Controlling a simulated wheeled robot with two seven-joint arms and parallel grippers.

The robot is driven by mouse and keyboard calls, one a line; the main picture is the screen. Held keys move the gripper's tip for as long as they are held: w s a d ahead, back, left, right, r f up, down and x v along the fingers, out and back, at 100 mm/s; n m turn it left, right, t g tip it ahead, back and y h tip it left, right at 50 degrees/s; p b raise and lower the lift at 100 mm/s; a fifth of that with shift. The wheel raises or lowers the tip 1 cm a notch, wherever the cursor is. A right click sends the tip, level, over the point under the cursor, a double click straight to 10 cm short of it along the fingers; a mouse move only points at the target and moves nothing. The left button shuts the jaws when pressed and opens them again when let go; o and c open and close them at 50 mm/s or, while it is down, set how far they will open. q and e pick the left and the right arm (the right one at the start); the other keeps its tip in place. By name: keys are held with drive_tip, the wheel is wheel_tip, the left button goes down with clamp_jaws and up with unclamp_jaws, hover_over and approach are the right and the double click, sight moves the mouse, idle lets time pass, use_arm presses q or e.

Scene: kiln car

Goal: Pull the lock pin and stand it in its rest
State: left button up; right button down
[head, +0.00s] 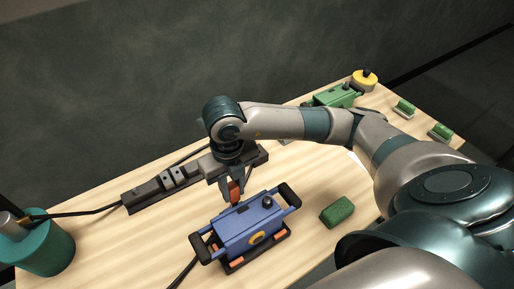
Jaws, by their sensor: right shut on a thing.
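My right gripper (232,196) reaches down from the upper middle, just behind the blue box-like unit (238,230). It is shut on a small orange-red piece (236,190), perhaps the lock pin; its lower end is close to the unit's back edge, and I cannot tell whether it touches. The unit has black end handles, a black knob (267,202) on top and an orange ring (252,240) on its front. I cannot make out a pin rest for certain. My left gripper is not in view.
A black power strip (148,195) lies behind the unit. A teal pot (47,246) stands at the left, a green block (337,211) to the unit's right. A green unit (336,96), yellow round object (364,80) and small green blocks (404,109) are farther back.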

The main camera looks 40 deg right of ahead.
drive_tip(key=shift+r, duration=0.4)
idle(0.4)
drive_tip(key=shift+r+p, duration=1.45)
drive_tip(key=shift+r, duration=0.8)
drive_tip(key=shift+r+p, duration=1.7)
drive_tip(key=shift+r, duration=1.45)
drive_tip(key=shift+f, duration=0.1)
